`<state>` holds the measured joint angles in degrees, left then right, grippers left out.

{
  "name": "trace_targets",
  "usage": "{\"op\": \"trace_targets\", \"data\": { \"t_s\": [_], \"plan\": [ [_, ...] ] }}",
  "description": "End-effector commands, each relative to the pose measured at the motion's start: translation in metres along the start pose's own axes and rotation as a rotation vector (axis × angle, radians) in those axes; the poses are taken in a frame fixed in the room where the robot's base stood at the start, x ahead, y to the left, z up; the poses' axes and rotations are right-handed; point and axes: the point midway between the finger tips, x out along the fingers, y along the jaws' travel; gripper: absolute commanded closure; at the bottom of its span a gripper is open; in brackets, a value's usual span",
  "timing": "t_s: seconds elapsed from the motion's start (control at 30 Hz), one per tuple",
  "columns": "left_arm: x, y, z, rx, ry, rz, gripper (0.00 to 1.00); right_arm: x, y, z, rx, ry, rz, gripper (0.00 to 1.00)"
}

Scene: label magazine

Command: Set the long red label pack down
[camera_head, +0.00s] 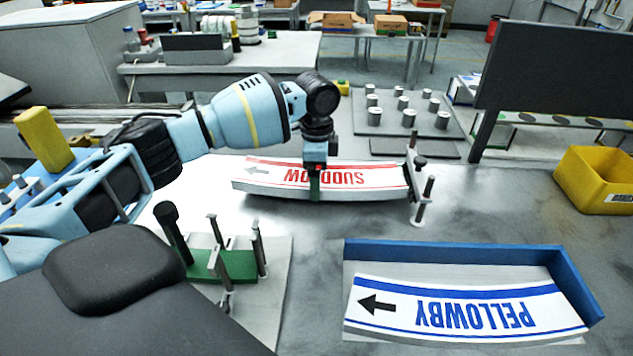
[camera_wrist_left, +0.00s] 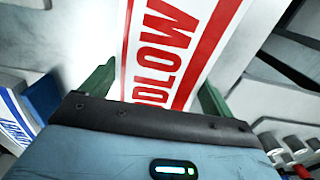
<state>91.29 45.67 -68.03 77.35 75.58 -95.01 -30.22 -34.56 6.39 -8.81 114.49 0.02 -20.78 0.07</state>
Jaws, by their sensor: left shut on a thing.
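The long red label pack (camera_head: 368,177) is a white, slightly curved slab with red stripes, red lettering and a grey arrow at its left end. My left gripper (camera_head: 315,184) is shut across its middle from above. In the left wrist view the pack (camera_wrist_left: 178,45) runs between the two green fingers (camera_wrist_left: 155,92). A dark shadow lies under the pack; I cannot tell whether it touches the table. Its right end is close to a metal fixture with upright posts (camera_head: 418,195); contact there is unclear. My right gripper is not in view.
A blue-walled tray (camera_head: 450,250) at front right holds a blue-lettered pack (camera_head: 465,308). A green block with posts (camera_head: 222,265) stands on a plate at front left. A yellow bin (camera_head: 595,180) is at right. Metal cylinders (camera_head: 408,117) stand behind. Bare table lies before the red pack.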

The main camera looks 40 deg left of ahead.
Motion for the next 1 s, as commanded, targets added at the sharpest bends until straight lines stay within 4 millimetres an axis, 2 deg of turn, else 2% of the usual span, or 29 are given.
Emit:
{"op": "trace_targets", "data": {
  "t_s": [0.17,0.57,0.6,0.67,1.0],
  "plan": [
    [0.021,0.000,0.001,-0.002,0.001,-0.001,0.55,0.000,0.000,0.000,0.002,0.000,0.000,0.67],
    [0.025,0.000,0.001,-0.002,0.002,-0.001,0.55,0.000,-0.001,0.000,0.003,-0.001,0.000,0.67],
    [0.026,0.000,0.001,-0.002,0.000,0.000,0.07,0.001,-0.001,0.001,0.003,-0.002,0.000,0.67],
    [0.026,0.000,0.001,-0.002,0.000,0.000,0.00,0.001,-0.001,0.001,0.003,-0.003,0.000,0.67],
    [0.021,0.000,0.001,-0.001,0.000,0.000,0.00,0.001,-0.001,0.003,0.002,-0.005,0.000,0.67]
  ]
}}
